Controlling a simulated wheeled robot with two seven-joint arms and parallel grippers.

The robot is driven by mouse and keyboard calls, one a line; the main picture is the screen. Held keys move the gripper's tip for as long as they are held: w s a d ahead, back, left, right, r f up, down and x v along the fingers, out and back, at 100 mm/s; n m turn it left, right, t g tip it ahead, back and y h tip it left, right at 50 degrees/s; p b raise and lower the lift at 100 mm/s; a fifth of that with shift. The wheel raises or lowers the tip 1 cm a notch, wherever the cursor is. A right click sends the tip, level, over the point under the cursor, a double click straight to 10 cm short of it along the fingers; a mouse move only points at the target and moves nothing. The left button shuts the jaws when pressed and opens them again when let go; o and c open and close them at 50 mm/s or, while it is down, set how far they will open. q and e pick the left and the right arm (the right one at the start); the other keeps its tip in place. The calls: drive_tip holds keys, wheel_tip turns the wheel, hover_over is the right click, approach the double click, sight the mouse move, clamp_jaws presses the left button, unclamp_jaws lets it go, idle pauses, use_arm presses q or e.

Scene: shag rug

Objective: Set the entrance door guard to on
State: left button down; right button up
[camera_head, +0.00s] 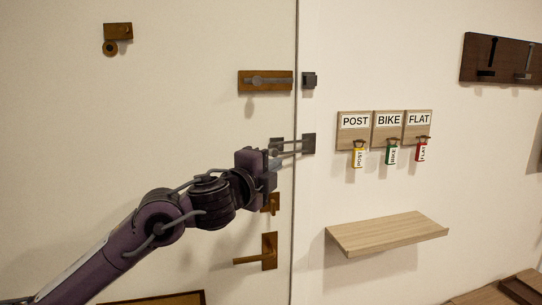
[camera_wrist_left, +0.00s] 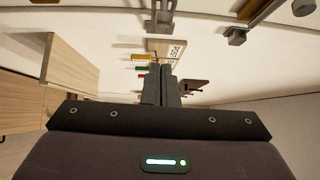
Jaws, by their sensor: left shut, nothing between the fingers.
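The door guard (camera_head: 290,145) is a grey swing bar at the door's right edge. Its plate sits on the wall side, and its bar reaches left across the door edge to over the door. A small plate lies on the door behind the bar's left end. My left gripper (camera_head: 271,161) is at that left end, shut and empty, and partly hides it; I cannot tell if they touch. In the left wrist view the closed fingers (camera_wrist_left: 161,84) point toward the wall, with grey bars beyond their tips. My right gripper is in neither view.
A brown slide bolt (camera_head: 265,80) is above the guard, and a door handle (camera_head: 262,252) below. Right of the door are key hooks with tagged keys (camera_head: 391,153), a wooden shelf (camera_head: 387,234) jutting out, and a dark rack (camera_head: 500,60).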

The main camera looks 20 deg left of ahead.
use_arm(q)
drive_tip(key=w, duration=0.1)
drive_tip(key=w+a, duration=0.1)
drive_tip(key=w, duration=0.1)
drive_tip(key=w+a+p, duration=0.1)
drive_tip(key=shift+w+r, duration=0.1)
drive_tip(key=shift+w, duration=0.25)
drive_tip(key=shift+w+a, duration=0.25)
drive_tip(key=shift+a, duration=0.25)
drive_tip(key=shift+w+a, duration=0.2)
drive_tip(key=shift+a, duration=0.25)
drive_tip(key=shift+s, duration=0.1)
